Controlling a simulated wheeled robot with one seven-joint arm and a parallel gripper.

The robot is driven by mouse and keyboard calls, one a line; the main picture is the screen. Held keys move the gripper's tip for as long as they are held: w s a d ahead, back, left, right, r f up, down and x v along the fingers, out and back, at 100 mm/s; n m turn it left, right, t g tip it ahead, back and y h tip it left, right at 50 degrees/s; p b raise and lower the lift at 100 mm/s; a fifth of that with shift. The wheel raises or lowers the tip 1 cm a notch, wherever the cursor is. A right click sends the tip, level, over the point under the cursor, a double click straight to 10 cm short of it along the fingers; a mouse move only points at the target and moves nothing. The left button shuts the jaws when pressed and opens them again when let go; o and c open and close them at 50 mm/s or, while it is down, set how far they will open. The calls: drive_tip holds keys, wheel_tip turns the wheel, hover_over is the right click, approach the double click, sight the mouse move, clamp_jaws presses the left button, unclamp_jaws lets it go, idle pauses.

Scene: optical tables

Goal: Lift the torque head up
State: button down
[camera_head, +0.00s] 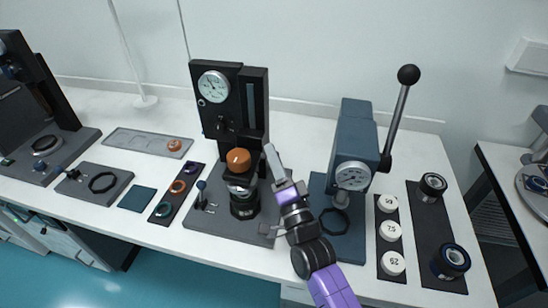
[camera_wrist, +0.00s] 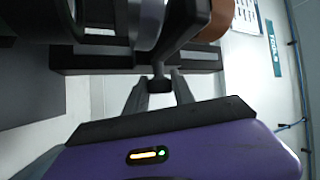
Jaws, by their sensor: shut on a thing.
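The black upright tester (camera_head: 229,97) with a round dial stands near the middle of the table. An orange knob (camera_head: 238,158) tops what looks like the torque head, with a metal collar (camera_head: 241,184) below it. Under it is a dark cylindrical part (camera_head: 244,206) on the grey base; I cannot tell if they touch. My gripper (camera_head: 270,160) is at the right side of the head. In the wrist view my gripper (camera_wrist: 159,90) is shut on a small black handle (camera_wrist: 160,82) at the end of a rod. My arm partly hides the base.
A blue-grey press (camera_head: 355,150) with a long lever (camera_head: 397,115) stands close to the right of my arm. White weights (camera_head: 389,229) and dark round parts (camera_head: 433,186) lie further right. A strip of coloured rings (camera_head: 178,189) lies left of the tester base.

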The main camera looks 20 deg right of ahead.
idle(0.3)
wheel_tip(320, 180, up, 4)
drive_tip(key=shift+r+p, duration=0.15)
drive_tip(key=shift+p, duration=1.1)
drive_tip(key=c, duration=1.1)
unclamp_jaws()
drive_tip(key=shift+o, duration=0.2)
drive_tip(key=shift+f, duration=0.2)
drive_tip(key=b+v, duration=0.2)
drive_tip(key=v, duration=0.5)
drive_tip(key=shift+s, duration=0.4)
drive_tip(key=shift+f, duration=0.1)
